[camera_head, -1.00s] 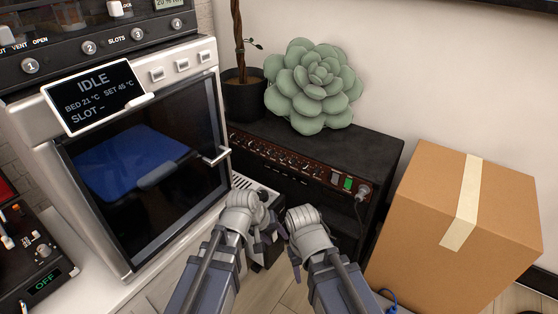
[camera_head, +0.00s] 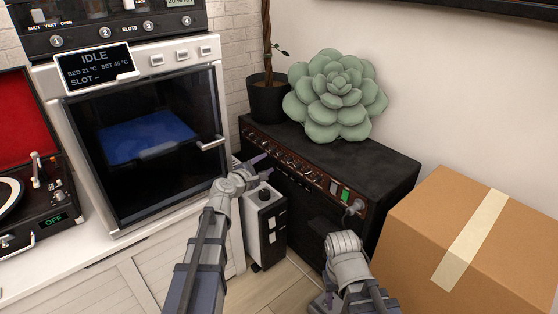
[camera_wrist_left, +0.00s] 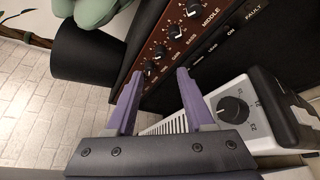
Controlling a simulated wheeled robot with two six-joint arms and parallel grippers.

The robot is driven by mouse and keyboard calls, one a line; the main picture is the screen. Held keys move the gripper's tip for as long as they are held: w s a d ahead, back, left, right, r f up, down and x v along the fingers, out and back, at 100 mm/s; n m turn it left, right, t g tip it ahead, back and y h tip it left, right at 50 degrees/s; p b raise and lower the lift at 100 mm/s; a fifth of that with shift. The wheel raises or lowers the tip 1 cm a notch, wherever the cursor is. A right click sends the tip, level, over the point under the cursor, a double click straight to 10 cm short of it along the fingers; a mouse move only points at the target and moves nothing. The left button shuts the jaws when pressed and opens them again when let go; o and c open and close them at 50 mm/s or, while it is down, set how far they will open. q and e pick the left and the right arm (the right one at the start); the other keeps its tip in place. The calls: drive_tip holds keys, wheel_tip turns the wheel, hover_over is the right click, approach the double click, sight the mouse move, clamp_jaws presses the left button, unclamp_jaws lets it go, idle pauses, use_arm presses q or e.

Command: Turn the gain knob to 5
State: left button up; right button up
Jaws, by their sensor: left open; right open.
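The black amplifier (camera_head: 350,152) stands against the wall, with a brown front panel (camera_head: 290,160) of knobs along its upper edge. In the left wrist view, the knob beside the GAIN label (camera_wrist_left: 160,51) sits between the BASS knob (camera_wrist_left: 176,31) and another small knob (camera_wrist_left: 150,69). The gain pointer's number is too small to read. My left gripper (camera_head: 256,169) is open and empty in front of the panel's left part. Its purple fingertips (camera_wrist_left: 156,88) are apart and point at the panel's lower knobs. My right gripper (camera_head: 345,243) is in front of the amplifier's right part; its fingertips are hidden.
A white heater (camera_head: 264,222) with a black dial (camera_wrist_left: 232,109) stands just below my left gripper. A cardboard box (camera_head: 425,225) is at the right. A green succulent (camera_head: 337,95) and a dark plant pot (camera_head: 267,100) are behind. The printer (camera_head: 140,140) is at the left.

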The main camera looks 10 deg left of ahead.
sight(279, 156)
use_arm(q)
drive_tip(key=b+x, duration=0.1)
drive_tip(key=x, duration=0.7)
drive_tip(key=shift+b, duration=0.35)
drive_tip(key=shift+s, duration=0.1)
clamp_jaws()
